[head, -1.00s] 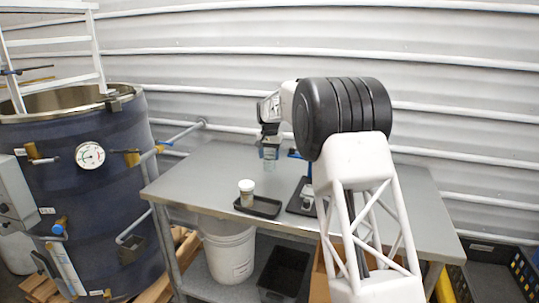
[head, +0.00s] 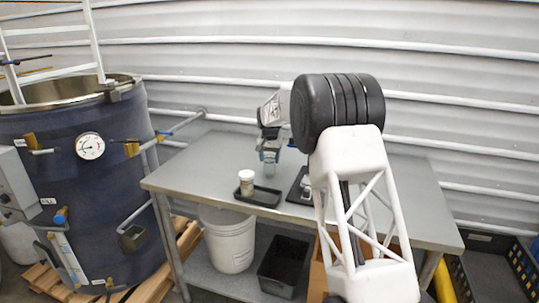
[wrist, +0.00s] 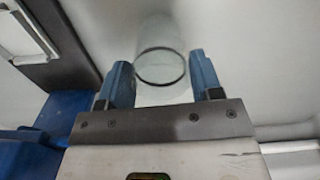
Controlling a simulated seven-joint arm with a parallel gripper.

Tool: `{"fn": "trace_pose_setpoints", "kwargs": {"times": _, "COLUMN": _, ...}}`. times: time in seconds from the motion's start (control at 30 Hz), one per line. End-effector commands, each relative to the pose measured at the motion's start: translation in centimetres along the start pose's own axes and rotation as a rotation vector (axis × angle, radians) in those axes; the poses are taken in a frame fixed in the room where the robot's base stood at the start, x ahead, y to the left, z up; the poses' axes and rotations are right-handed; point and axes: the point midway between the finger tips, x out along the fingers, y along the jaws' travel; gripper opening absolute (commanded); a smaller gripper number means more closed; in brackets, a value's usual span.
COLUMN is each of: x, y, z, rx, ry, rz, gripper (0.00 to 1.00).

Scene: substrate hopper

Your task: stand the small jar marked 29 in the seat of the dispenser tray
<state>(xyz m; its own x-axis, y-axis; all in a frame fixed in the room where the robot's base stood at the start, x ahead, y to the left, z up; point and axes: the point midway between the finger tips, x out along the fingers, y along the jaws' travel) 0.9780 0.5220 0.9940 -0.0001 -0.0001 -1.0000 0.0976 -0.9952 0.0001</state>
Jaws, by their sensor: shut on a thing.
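My gripper (head: 269,150) points down over the table and is shut on a clear glass jar (head: 269,168). In the wrist view the jar (wrist: 161,66) sits between the two blue fingers (wrist: 162,82), with its round rim towards the camera. No number can be read on it. A shallow black tray (head: 266,203) lies at the table's front edge, just below the held jar in the picture. A white-lidded jar (head: 246,184) with brownish contents stands at its left end. I cannot tell whether the held jar touches the table.
A dark flat item (head: 298,190) lies right of the tray, partly hidden by my arm. The metal table (head: 190,176) is clear at left. A blue tank (head: 75,200) stands left of it. A white bucket (head: 228,240) and black bin (head: 283,266) are underneath.

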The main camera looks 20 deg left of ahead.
Motion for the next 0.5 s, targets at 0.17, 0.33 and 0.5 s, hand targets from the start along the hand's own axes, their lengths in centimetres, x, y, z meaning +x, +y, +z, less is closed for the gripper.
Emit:
{"fn": "trace_pose_setpoints", "kwargs": {"times": 0.17, "x": 0.69, "y": 0.00, "z": -0.01, "rx": 0.000, "ry": 0.000, "rz": 0.000, "gripper": 0.42}}
{"fn": "trace_pose_setpoints", "kwargs": {"times": 0.33, "x": 1.07, "y": 0.00, "z": -0.01, "rx": 0.000, "ry": 0.000, "rz": 0.000, "gripper": 0.42}}
{"fn": "trace_pose_setpoints", "kwargs": {"times": 0.5, "x": 1.14, "y": -0.01, "z": -0.02, "rx": 0.000, "ry": 0.001, "rz": 0.000, "gripper": 0.42}}
